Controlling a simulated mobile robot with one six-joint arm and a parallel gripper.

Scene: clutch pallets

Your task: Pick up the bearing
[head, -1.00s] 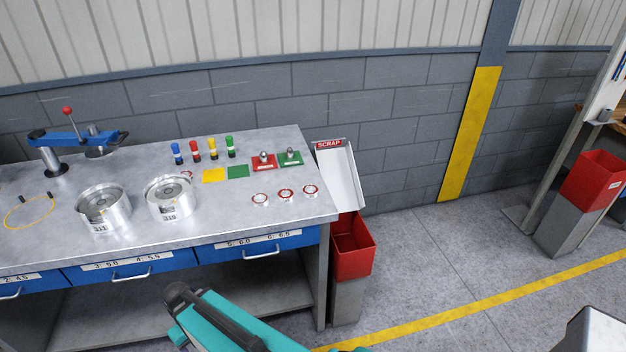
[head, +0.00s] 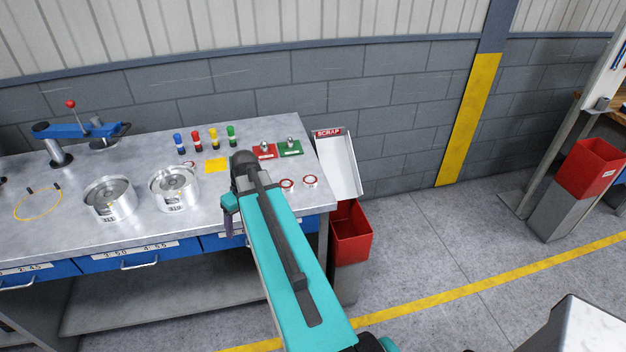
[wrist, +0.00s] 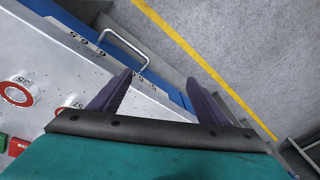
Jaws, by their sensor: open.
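I cannot tell for certain which thing is the bearing. Small round red-and-white pieces lie at the bench's right front; two show in the head view, one ring (head: 287,184) and another ring (head: 311,181). In the wrist view a red ring (wrist: 15,93) lies at the left, with another partly hidden by the gripper. Two silver round housings, a left one (head: 109,199) and a right one (head: 174,188), stand on the bench. My gripper (wrist: 159,76) is open and empty, its purple fingers apart above the bench's front edge; in the head view its fingers are mostly hidden by my arm.
The metal bench (head: 60,236) has blue drawers (head: 140,257) with handles. A blue press with a red knob (head: 70,104) stands at the back left. A scrap chute (head: 340,165) and red bin (head: 351,232) stand right.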

